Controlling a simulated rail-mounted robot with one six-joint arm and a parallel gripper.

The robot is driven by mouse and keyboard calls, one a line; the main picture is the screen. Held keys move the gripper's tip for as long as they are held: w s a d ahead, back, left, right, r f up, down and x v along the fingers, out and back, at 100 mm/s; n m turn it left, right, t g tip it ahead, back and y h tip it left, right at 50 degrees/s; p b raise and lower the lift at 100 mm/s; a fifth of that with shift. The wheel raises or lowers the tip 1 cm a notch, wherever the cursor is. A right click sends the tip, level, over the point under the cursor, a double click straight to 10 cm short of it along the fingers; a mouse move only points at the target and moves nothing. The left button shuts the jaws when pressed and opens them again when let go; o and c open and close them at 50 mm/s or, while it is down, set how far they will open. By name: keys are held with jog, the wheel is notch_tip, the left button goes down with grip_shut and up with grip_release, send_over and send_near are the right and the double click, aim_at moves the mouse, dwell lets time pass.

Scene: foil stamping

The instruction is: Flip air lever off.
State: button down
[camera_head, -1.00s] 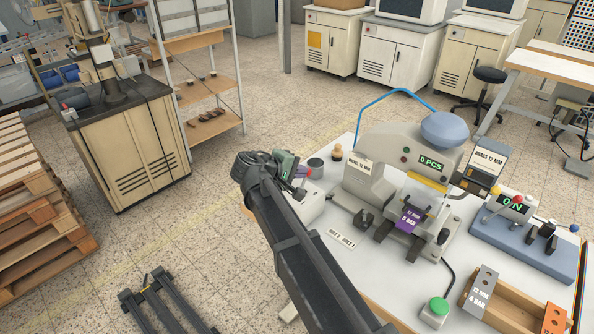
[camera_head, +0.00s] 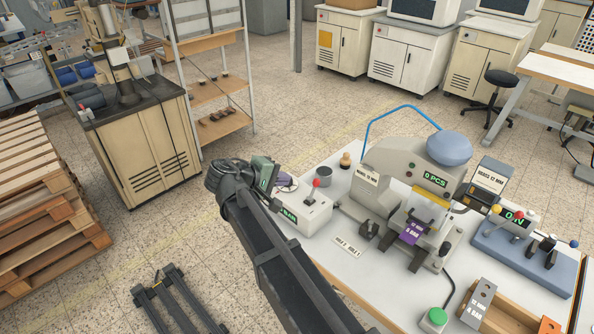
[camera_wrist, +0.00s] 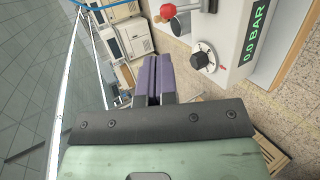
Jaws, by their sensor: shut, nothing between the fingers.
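The air box (camera_head: 302,216) is a white unit at the table's left edge. Its lever has a red ball (camera_head: 316,183) and stands up from the box top. The red ball also shows in the wrist view (camera_wrist: 168,11), at the top, beside a black round knob (camera_wrist: 204,58). The box's green display (camera_wrist: 256,35) reads 0.0 BAR. My gripper (camera_head: 287,182) is left of the lever, apart from it. In the wrist view its purple fingers (camera_wrist: 152,76) are together with nothing between them. The lever lies beyond the fingertips, slightly to the right.
A grey cup (camera_head: 324,177) stands behind the box. The stamping press (camera_head: 404,176) with a 0 PCS display is right of it. A green button (camera_head: 434,318) and a wooden tray (camera_head: 520,312) are at the front right. Floor is open left of the table.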

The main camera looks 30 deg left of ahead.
jog(key=p+v, duration=0.1)
jog(key=v, duration=0.2)
jog(key=shift+s+a+r, duration=0.1)
jog(key=shift+r, duration=0.05)
jog(key=s+d+f+m+g, duration=0.1)
jog(key=s+d+f+g, duration=0.2)
jog(key=d+f, duration=0.15)
jog(key=w+d+f+m+g+y, duration=0.1)
jog(key=d+m+g, duration=0.2)
jog(key=d, duration=1.1)
jog(key=w+d+f+m+g+y, duration=0.1)
jog(key=d+m, duration=0.3)
jog(key=d, duration=1)
jog(key=w+d+f+m+g+y, duration=0.1)
jog(key=d+f+m+g+y, duration=0.1)
jog(key=d, duration=1.3)
jog(key=shift+w+f+m+g, duration=0.1)
jog(key=shift+f+m+g, duration=0.1)
jog(key=shift+m+g, duration=0.35)
jog(key=shift+w+f+m+g, duration=0.15)
jog(key=shift+m+g, duration=0.2)
jog(key=shift+g, duration=0.4)
jog(key=d+m, duration=0.3)
jog(key=d, duration=0.7)
jog(key=shift+w, duration=0.1)
